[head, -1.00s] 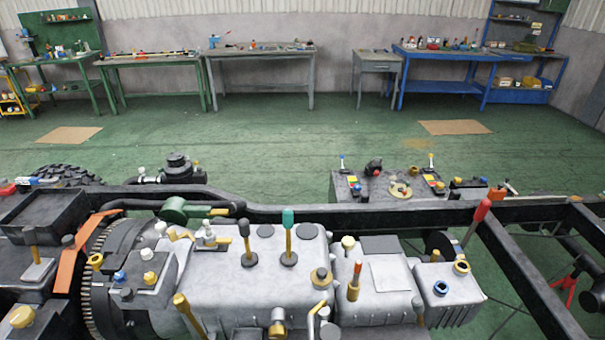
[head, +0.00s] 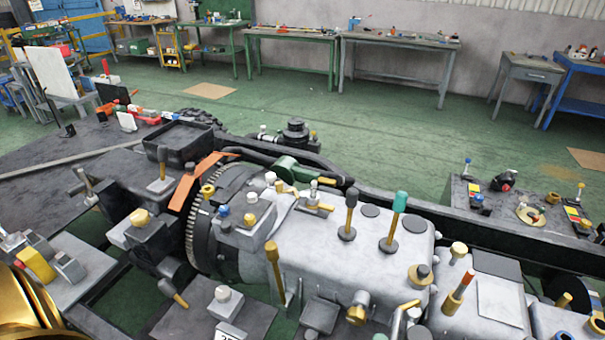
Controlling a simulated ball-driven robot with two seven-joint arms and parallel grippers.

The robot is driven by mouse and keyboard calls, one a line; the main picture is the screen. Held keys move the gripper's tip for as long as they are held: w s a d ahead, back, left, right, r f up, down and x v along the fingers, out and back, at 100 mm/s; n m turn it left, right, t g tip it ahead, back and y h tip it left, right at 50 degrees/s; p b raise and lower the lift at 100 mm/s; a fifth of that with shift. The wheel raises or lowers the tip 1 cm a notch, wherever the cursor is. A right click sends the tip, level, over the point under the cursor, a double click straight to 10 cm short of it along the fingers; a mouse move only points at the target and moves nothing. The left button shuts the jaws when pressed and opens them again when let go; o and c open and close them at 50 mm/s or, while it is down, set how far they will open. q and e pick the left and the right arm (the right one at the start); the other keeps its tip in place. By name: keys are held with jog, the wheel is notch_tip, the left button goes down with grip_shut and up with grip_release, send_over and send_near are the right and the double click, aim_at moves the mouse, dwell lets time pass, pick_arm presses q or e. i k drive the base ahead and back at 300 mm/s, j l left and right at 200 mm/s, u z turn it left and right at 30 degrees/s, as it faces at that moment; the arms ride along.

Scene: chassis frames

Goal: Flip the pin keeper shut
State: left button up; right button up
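I cannot tell for sure which part is the pin keeper. A yellow hinged-looking piece (head: 36,264) sits on a light grey block at the lower left in the head view. A small metal fitting with a gold lever (head: 314,200) stands on the grey gearbox housing (head: 320,250). Neither of my grippers shows in the head view.
The black chassis frame rail (head: 480,238) runs behind the gearbox. A black open tray (head: 178,142) stands at the left.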

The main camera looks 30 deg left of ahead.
aim_at(279, 185)
jog(key=u, duration=1.25)
jog(key=k+j, duration=0.05)
